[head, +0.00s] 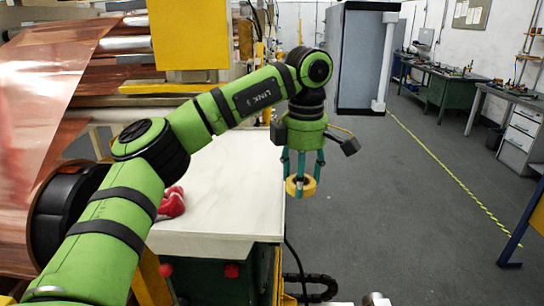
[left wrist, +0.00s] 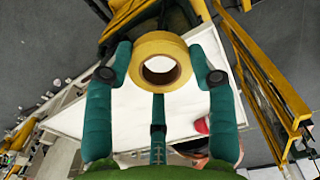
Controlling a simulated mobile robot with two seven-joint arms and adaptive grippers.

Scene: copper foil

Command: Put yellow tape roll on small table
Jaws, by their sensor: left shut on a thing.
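The gripper points downward and is shut on the roll. My right gripper is not in view.
A red object (head: 172,203) lies on the table's left part, partly behind my left arm. Copper foil machinery (head: 60,70) stands at the left. Grey floor (head: 400,200) with a yellow line is clear at the right. Workbenches (head: 440,85) stand further back.

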